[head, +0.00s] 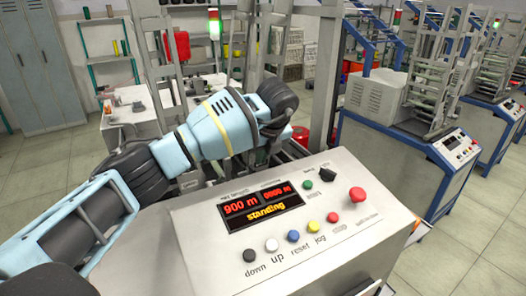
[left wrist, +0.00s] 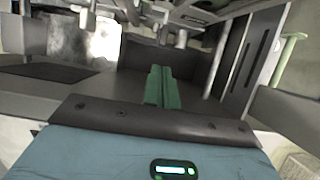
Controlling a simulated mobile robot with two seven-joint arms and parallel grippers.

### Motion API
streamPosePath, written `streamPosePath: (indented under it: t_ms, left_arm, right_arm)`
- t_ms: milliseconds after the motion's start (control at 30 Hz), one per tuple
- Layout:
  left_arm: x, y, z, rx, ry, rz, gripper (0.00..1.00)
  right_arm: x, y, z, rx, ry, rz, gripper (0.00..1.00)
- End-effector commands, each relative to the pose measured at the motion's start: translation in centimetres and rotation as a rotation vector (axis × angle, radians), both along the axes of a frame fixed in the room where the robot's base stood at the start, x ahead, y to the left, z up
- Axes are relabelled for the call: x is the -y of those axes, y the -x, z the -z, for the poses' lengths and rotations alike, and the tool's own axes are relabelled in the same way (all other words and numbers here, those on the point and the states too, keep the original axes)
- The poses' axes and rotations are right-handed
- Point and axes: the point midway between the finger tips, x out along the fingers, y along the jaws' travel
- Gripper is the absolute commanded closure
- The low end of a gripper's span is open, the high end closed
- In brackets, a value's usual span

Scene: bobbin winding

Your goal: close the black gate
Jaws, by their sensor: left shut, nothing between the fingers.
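My left arm reaches over the winding machine from the left in the head view, its black wrist bent down behind the control panel. My left gripper shows in the left wrist view (left wrist: 161,72), its two green fingers together and empty, pointing into the machine. A dark upright panel with slots (left wrist: 240,65) stands to the right of the fingers, apart from them. It may be the black gate, but I cannot tell for sure. In the head view no gate can be made out; my arm covers part of the machine. My right gripper is not in view.
A second machine (head: 385,125) stands to the right, with clear floor between.

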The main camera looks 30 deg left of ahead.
Motion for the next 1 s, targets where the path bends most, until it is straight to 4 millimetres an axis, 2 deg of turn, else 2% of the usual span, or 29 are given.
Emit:
streamPosePath:
  t_ms: [33, 200, 400, 867, 1000]
  left_arm:
    - [-0.4, -0.1, 1.1, -0.005, -0.001, -0.003, 1.00]
    - [-1.2, -0.7, 3.5, -0.004, -0.001, -0.001, 1.00]
    - [-1.7, -1.1, 5.2, -0.002, 0.000, -0.001, 1.00]
    - [-1.9, -1.3, 5.5, 0.000, 0.000, -0.001, 1.00]
    - [-2.7, -1.9, 5.7, -0.002, 0.000, -0.003, 1.00]
  right_arm:
    - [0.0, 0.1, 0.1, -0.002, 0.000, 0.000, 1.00]
    - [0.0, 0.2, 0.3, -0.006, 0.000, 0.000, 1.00]
    - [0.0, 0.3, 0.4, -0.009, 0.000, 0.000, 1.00]
    - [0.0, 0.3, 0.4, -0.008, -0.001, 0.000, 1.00]
    - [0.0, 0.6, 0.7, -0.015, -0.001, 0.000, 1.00]
